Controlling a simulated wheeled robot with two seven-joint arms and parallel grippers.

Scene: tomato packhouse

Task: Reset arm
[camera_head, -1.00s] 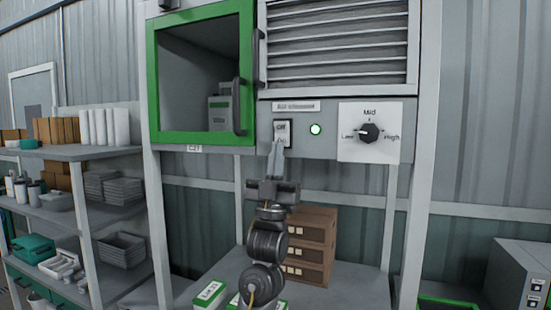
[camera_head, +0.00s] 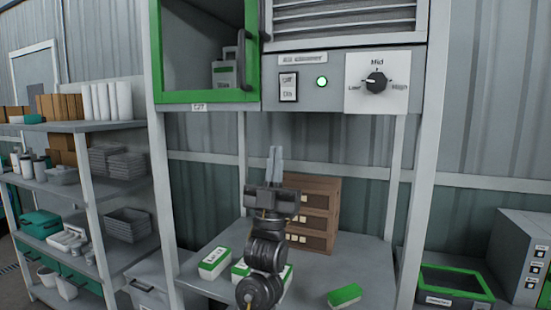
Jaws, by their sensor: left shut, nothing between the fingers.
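My left gripper (camera_head: 275,152) points up in the middle of the view with its two grey fingers together and nothing between them. It stands below the air cleaner's control panel (camera_head: 312,107), apart from it. My right gripper is not in view.
A green-framed cabinet (camera_head: 207,107) stands above on the left. White-and-green boxes (camera_head: 213,264) and a green-topped box (camera_head: 344,296) lie on the grey table (camera_head: 370,268). A loaded shelf rack (camera_head: 93,125) is at left. A green-rimmed bin (camera_head: 455,283) and a grey unit (camera_head: 518,260) stand at right.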

